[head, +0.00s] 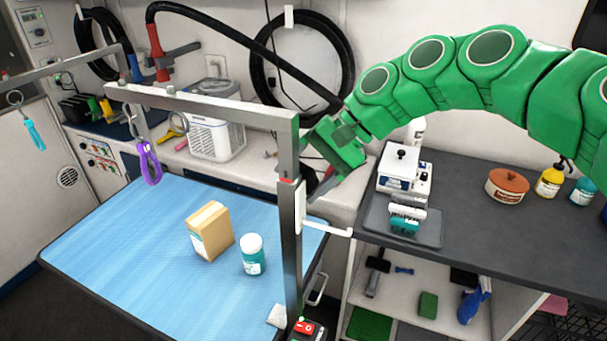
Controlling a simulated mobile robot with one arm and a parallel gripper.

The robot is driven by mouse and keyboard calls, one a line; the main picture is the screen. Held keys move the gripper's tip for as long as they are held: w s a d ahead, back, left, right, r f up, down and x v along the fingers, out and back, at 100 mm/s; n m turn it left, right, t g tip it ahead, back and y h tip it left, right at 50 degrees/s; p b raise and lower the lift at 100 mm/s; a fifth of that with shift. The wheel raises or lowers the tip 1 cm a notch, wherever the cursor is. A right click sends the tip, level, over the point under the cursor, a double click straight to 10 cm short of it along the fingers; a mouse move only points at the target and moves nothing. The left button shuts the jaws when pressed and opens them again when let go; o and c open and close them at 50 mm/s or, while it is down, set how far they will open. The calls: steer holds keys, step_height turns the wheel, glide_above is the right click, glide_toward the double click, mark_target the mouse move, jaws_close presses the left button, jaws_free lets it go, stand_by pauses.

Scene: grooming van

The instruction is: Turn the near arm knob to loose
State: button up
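The near grooming arm is a grey metal post (292,250) standing at the right edge of the blue table, with a horizontal bar (200,105) reaching left from its top. A small red mark and a pale collar (300,207) sit partway up the post. I cannot clearly make out the knob or its setting. My gripper (322,188) is at the end of the green arm, just right of the post at about collar height. The post and the dark background partly hide its fingers, so its opening and any contact are unclear.
The blue table (130,230) bears a cardboard box (210,231) and a white-teal jar (253,255). A white lever (330,228) juts right of the post.

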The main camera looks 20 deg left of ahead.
steer(key=shift+y, duration=0.3)
steer(key=shift+d+f+n+y, duration=0.15)
steer(key=shift+n+y, duration=0.25)
steer(key=shift+y, duration=0.8)
steer(key=y, duration=0.3)
steer(key=shift+f+n+g, duration=0.1)
steer(key=shift+n+g, duration=0.3)
steer(key=n+g+y, duration=0.1)
steer(key=y, duration=0.1)
steer(key=n+g+y, duration=0.1)
steer(key=y, duration=0.2)
steer(key=shift+n+y, duration=0.3)
steer(key=o, duration=1)
steer(key=shift+c, duration=0.2)
steer(key=v, duration=0.7)
steer(key=shift+w+d, duration=0.15)
steer(key=shift+d, duration=0.15)
